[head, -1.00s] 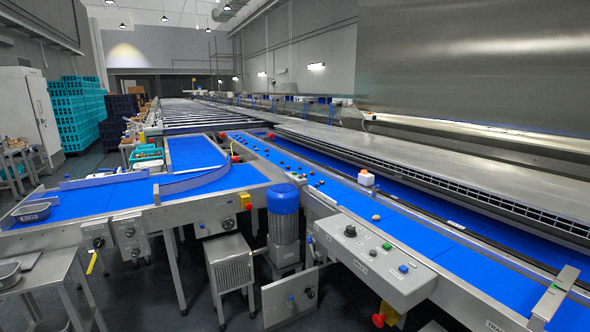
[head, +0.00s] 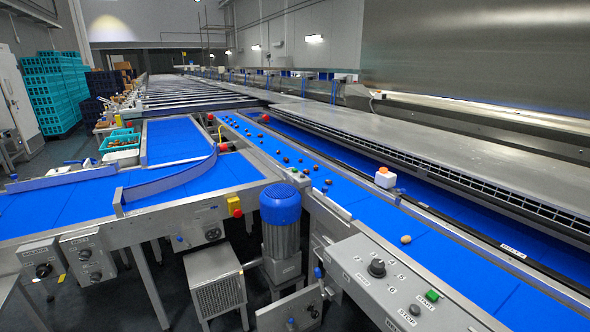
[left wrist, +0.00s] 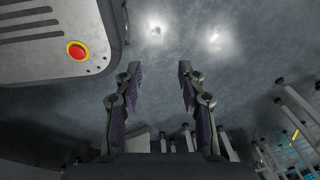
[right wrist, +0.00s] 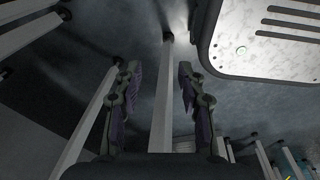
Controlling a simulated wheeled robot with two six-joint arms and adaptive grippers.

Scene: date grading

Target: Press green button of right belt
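The green button (head: 432,296) is on the grey control panel (head: 375,295) of the right belt (head: 460,268), at the lower right of the head view, beside the START label. A grey STOP button (head: 415,310) and a black knob (head: 377,268) are on the same panel. Neither gripper shows in the head view. In the left wrist view my left gripper (left wrist: 158,72) is open and empty over the floor. In the right wrist view my right gripper (right wrist: 155,72) is open and empty.
A red button on a yellow base (left wrist: 77,51) sits on a grey housing in the left wrist view. A blue-topped motor (head: 281,208) stands left of the panel. The left belt (head: 60,205) has control boxes below.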

